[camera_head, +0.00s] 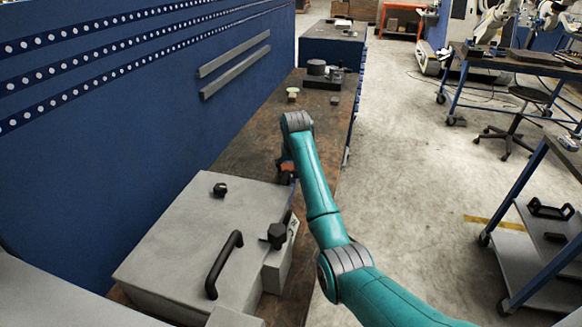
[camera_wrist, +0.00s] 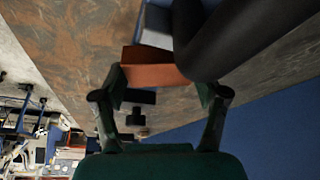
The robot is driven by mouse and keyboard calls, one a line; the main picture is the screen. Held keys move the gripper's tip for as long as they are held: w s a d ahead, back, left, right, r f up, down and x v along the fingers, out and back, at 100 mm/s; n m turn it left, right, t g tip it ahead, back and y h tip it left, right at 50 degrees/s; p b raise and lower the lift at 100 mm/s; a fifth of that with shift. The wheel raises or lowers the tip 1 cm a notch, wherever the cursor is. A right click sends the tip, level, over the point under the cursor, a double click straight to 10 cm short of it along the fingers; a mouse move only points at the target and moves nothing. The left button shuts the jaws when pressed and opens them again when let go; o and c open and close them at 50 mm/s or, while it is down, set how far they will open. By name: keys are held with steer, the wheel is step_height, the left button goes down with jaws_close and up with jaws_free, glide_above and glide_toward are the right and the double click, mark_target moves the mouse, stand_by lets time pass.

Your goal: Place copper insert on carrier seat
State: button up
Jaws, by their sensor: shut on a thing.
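The copper insert (camera_wrist: 150,76) is an orange-brown block between the two fingertips of my gripper (camera_wrist: 162,84) in the wrist view. The fingers are shut on its two sides. In the head view my gripper (camera_head: 287,170) is over the brown bench, just beyond the grey box, mostly hidden by my teal arm. A small orange patch of the copper insert (camera_head: 288,166) shows there. A dark block with a round dark piece on it (camera_head: 318,76) stands farther back on the bench. I cannot tell which thing is the carrier seat.
A grey box (camera_head: 190,240) with a black handle (camera_head: 222,262) and a black lever knob (camera_head: 278,234) fills the near bench. A small pale-topped piece (camera_head: 292,94) stands farther back. A blue wall (camera_head: 110,100) borders the bench at left. The bench (camera_head: 245,140) between is mostly clear.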

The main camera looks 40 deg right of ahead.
stand_by(0.3)
steer(key=o, duration=1.7)
steer(key=shift+f, duration=0.2)
steer(key=v, duration=1.2)
steer(key=shift+r, duration=0.1)
steer(key=shift+s, duration=0.1)
